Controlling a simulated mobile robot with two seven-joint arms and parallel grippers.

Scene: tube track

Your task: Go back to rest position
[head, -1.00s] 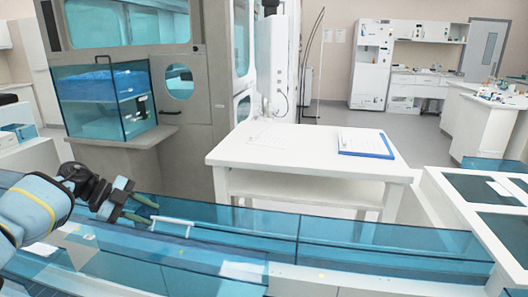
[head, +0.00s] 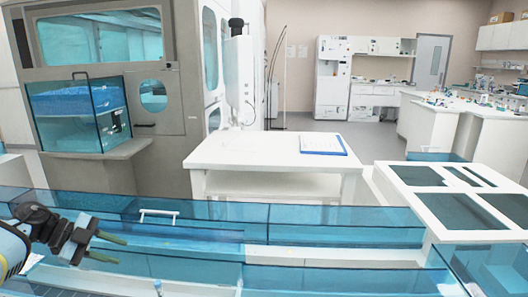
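My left gripper (head: 112,248) is at the lower left of the head view, with its arm coming in from the left edge. Its two greenish fingers are apart with nothing between them. It is over the long blue see-through track (head: 330,222), beside a small white handle (head: 158,213) on the far wall, and does not touch the handle. My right gripper is out of view.
A white table (head: 263,152) with a blue-edged clipboard (head: 322,145) stands beyond the track. A white frame with dark panels (head: 440,177) is on the right. A blue glass tank (head: 75,115) sits at the left. Open floor lies behind.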

